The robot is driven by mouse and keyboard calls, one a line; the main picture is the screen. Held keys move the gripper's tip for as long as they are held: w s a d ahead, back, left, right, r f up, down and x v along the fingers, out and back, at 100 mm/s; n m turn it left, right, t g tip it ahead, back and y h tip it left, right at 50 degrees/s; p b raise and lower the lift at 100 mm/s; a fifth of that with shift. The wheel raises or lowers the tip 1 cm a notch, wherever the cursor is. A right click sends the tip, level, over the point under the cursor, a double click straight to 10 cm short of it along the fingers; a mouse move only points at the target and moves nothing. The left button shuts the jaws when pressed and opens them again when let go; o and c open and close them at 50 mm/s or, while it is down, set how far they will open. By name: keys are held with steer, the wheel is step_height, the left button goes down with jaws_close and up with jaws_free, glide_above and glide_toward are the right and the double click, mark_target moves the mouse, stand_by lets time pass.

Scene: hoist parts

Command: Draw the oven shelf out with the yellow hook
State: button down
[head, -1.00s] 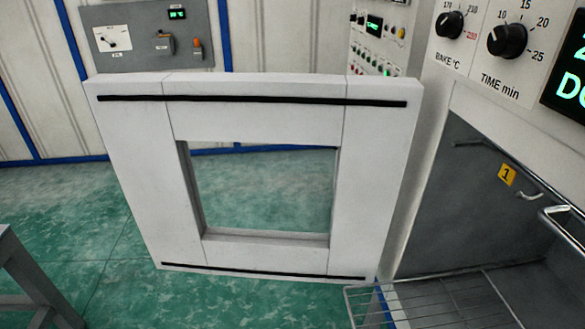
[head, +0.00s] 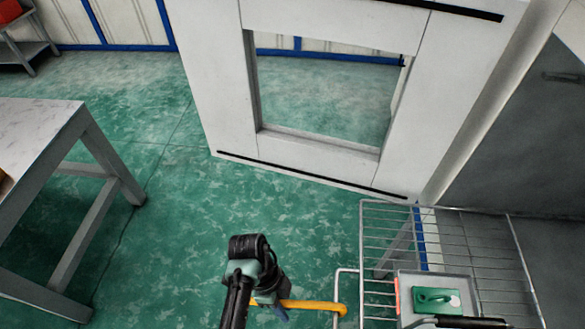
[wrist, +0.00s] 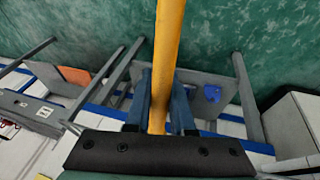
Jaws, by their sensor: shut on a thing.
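The wire oven shelf (head: 455,235) sticks out of the oven at the right of the head view, with a bent wire loop (head: 338,292) at its left end. The yellow hook (head: 312,305) lies nearly level, its far end at that loop. I cannot tell whether it is around the wire or only in front of it. My gripper (head: 276,308) is shut on the hook's shaft, left of the shelf. In the wrist view, the blue fingers of my gripper (wrist: 161,100) close on the yellow shaft (wrist: 169,40); the hook's tip is outside that view.
A grey tray (head: 405,290) with a green block (head: 436,300) sits on the shelf. A white panel with a square opening (head: 218,80) stands behind. A grey table (head: 75,115) is at left. Green floor lies clear between table and shelf.

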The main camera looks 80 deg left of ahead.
steer(key=shift+s+a, duration=0.3)
steer(key=shift+s, duration=0.45)
steer(key=shift+s+a, duration=0.3)
steer(key=shift+s, duration=0.4)
steer(key=shift+s+a, duration=0.3)
steer(key=shift+s, duration=0.45)
steer(key=shift+w, duration=0.15)
steer(key=shift+w+d, duration=0.4)
steer(key=shift+w, duration=0.35)
steer(key=shift+r+p, duration=0.2)
steer(key=shift+p, duration=0.15)
steer(key=shift+r+p, duration=3.6)
steer(key=shift+r, duration=0.05)
